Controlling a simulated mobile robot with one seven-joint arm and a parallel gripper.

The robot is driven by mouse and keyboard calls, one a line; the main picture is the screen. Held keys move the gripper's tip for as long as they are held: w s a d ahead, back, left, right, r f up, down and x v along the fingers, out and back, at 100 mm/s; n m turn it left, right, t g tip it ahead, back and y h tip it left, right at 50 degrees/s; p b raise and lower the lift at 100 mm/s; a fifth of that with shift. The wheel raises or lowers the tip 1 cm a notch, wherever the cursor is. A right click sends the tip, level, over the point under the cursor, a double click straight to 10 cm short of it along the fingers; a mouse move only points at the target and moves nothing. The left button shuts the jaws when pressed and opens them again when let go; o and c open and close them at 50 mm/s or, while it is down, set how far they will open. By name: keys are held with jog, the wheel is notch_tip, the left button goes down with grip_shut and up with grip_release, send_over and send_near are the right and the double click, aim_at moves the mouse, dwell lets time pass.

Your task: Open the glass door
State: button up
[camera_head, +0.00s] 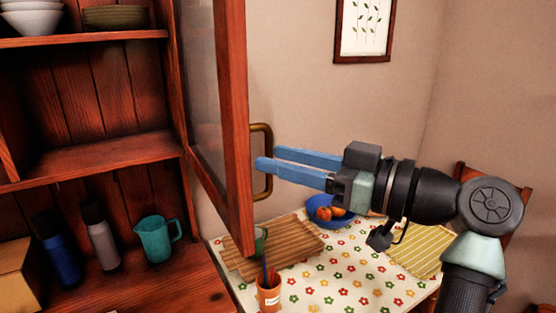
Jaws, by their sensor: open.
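The glass door (232,120) is a red-brown wooden frame with a glass pane. It stands swung out from the cabinet, so the shelves behind it show on the left. A curved brass handle (267,140) is on the door's outer face. My gripper (268,157) reaches in from the right. Its two blue fingers are apart and empty, with their tips close to the handle. Whether a finger touches the handle cannot be told from this view.
The cabinet shelf (100,157) is at left, with a teal jug (157,239) and flasks below. Under the door and arm, a table with a flowered cloth (345,275) holds a blue fruit bowl (322,214), placemats and an orange cup (268,296). A wall stands behind.

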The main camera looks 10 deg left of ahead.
jog(key=b+v, duration=0.2)
jog(key=v, duration=1)
jog(key=shift+b, duration=0.4)
jog(key=w+a+r+m+t+h+p, duration=0.1)
jog(key=w+a+r+m+t+h, duration=0.4)
jog(key=m+t+h, duration=0.55)
jog(key=s+d+r+m+t+h+p, duration=0.1)
jog(key=s+r+m+t+h, duration=0.2)
jog(key=s+r+t+h, duration=0.3)
jog(key=s+r+t, duration=0.4)
jog(key=s+r, duration=0.3)
jog(key=s, duration=0.2)
jog(key=shift+t, duration=0.35)
jog(key=shift+s+m+h, duration=0.1)
jog(key=shift+m+h, duration=0.15)
